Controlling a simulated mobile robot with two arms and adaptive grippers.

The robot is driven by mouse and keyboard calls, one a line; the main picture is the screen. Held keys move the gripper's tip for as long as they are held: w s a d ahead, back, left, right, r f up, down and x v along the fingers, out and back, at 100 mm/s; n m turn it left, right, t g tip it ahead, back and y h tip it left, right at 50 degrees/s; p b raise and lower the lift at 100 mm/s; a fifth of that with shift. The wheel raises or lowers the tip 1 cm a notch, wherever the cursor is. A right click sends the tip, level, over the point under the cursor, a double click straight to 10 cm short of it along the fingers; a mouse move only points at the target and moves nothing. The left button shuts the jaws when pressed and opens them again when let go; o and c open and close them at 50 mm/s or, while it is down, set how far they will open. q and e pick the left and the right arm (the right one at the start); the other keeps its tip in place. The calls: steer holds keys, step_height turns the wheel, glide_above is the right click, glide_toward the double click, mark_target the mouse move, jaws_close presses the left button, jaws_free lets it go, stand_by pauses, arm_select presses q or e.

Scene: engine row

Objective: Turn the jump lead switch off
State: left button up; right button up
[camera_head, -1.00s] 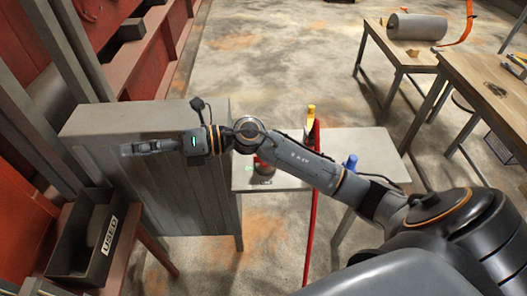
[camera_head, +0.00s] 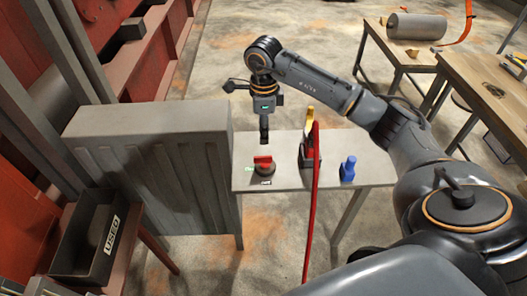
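The jump lead switch (camera_head: 263,165) is a red handle on a dark round base. It stands on the left part of a small grey table, with small green and dark labels beside it. My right gripper (camera_head: 264,138) points down just above the switch, apart from it as far as I can see. Its fingers look close together and hold nothing visible, but the small view does not settle whether they are shut. My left gripper is not in view.
The grey table (camera_head: 330,165) also holds a red and yellow clamp (camera_head: 306,145) with a red cable and a blue piece (camera_head: 348,169). A grey ribbed cabinet (camera_head: 150,130) stands left of it. A black "USED" bin (camera_head: 70,265) is at lower left. Wooden tables (camera_head: 490,75) stand at right.

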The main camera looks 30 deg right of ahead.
mark_target(264, 157)
step_height(264, 157, down, 10)
steer(key=shift+r+p, duration=0.1)
steer(key=shift+p, duration=1)
steer(key=shift+c, duration=0.2)
jaws_close()
